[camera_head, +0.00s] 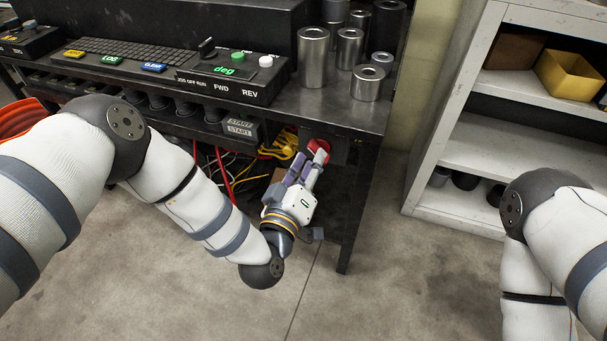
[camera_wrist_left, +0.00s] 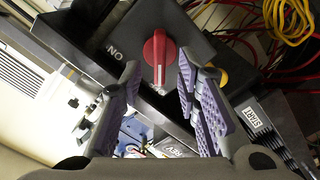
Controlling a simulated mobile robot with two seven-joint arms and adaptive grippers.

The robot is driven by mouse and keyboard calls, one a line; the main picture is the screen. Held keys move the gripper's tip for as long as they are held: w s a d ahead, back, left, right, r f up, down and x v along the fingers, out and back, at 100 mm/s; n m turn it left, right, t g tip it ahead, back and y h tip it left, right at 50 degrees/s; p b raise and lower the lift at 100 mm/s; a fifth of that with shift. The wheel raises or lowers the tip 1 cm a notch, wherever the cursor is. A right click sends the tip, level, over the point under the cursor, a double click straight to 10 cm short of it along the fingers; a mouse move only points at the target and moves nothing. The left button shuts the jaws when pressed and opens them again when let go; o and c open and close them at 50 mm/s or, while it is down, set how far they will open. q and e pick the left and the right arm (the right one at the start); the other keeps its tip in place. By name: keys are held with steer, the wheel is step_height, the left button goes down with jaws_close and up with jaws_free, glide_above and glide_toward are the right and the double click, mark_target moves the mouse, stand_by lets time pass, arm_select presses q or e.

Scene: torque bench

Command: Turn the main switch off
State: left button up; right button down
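The main switch is a red rotary knob (camera_head: 319,147) on a dark box under the bench's right front edge. In the left wrist view the red knob (camera_wrist_left: 158,48) sits on a dark plate, with lettering at its left that reads as an upside-down "ON". Its handle points down in that picture. My left gripper (camera_head: 309,165) is at the switch; its purple-padded fingers (camera_wrist_left: 158,75) are open, one each side of the handle's lower end. I cannot tell whether they touch it. My right gripper is out of view; only part of that arm shows.
The bench top (camera_head: 335,110) holds a control panel (camera_head: 225,78) and several metal cylinders (camera_head: 313,57). Yellow cables (camera_head: 281,146) and red cables hang beside the switch. A bench leg (camera_head: 357,215) stands right of my left gripper. A white shelf (camera_head: 470,150) is at right.

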arm_select(q)
steer(key=v, duration=1)
steer(key=shift+s, duration=0.25)
